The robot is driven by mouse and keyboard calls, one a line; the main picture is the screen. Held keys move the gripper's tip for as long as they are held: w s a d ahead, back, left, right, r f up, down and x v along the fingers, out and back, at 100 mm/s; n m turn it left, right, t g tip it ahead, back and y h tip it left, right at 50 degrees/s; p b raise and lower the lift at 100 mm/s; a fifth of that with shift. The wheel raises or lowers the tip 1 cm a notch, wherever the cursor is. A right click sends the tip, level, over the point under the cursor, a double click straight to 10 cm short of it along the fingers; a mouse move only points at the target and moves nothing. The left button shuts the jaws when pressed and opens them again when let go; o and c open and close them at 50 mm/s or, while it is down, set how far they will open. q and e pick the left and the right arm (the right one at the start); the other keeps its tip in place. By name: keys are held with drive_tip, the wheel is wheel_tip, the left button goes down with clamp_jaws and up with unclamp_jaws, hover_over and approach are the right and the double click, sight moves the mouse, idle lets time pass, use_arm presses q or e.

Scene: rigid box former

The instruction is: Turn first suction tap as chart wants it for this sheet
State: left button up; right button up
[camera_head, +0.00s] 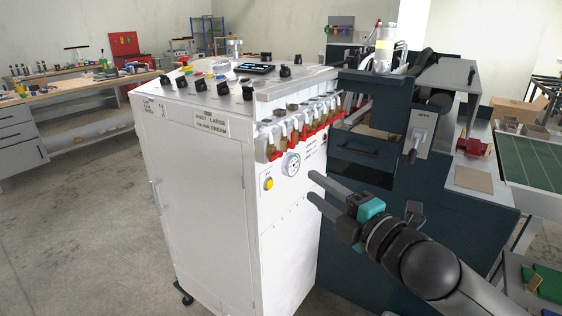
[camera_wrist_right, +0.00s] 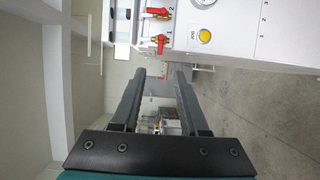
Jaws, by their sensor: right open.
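A row of several brass suction taps with red handles (camera_head: 300,130) runs along the upper side of the white cabinet (camera_head: 200,170). The wrist view shows two red-handled taps, one above (camera_wrist_right: 157,13) and one below (camera_wrist_right: 159,42), with small numbers beside them; the handles' exact settings are hard to read. A plate on the cabinet (camera_head: 211,121) reads "SHEET: LARGE", with a second line that seems to say "COLOUR CREAM". My right gripper (camera_head: 312,186) is open and empty, below the taps and apart from them; its fingers (camera_wrist_right: 160,72) point toward the cabinet's side. My left gripper is out of view.
A gauge (camera_head: 291,164) and a yellow button (camera_head: 268,184) sit below the taps. Knobs and a small screen (camera_head: 255,68) are on the cabinet top. A dark machine with a lever (camera_head: 413,146) stands close on the right. The floor at left is clear.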

sight(275, 159)
drive_tip(key=x, duration=1.3)
drive_tip(key=shift+w+b, duration=0.1)
drive_tip(key=shift+b, duration=0.3)
drive_tip(key=shift+c, duration=0.4)
clamp_jaws()
